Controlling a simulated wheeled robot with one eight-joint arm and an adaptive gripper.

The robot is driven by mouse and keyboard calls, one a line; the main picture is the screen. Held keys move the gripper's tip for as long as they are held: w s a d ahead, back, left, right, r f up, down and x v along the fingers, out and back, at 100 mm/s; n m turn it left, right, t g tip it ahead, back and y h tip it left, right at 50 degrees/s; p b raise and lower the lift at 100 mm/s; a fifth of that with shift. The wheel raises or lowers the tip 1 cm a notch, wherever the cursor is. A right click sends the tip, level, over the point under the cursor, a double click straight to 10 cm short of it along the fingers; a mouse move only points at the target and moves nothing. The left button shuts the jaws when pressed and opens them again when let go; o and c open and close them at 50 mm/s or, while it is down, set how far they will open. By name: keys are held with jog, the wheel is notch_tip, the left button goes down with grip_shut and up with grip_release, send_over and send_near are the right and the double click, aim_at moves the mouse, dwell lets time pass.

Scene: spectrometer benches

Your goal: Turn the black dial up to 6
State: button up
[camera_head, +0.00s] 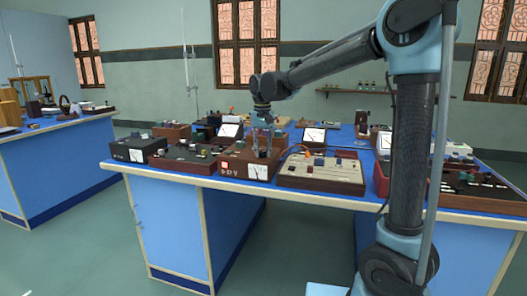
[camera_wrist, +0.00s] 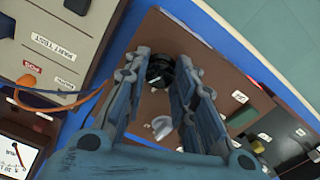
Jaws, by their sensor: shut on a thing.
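The black dial (camera_wrist: 160,70) sits on the top of a brown box (camera_wrist: 135,100) in the wrist view. My gripper (camera_wrist: 161,72) reaches down over it with one finger on each side, closed on the dial. The dial's scale and pointer setting cannot be read. In the head view my gripper (camera_head: 263,143) is over the brown instrument box (camera_head: 234,166), which has a white meter (camera_head: 258,172) on its front. The dial is too small and covered to make out there. A silvery knob (camera_wrist: 162,127) shows between my fingers.
A beige panel (camera_head: 322,170) with an orange lead stands right of the brown box. Dark boxes (camera_head: 135,149) stand close on its left. More instruments crowd the blue bench behind. The bench's front edge (camera_head: 200,182) is close to the box.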

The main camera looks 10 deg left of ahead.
aim_at(263, 152)
jog(key=shift+d, duration=0.1)
jog(key=o, duration=1.1)
notch_tip(263, 152, up, 12)
jog(key=shift+f, duration=0.1)
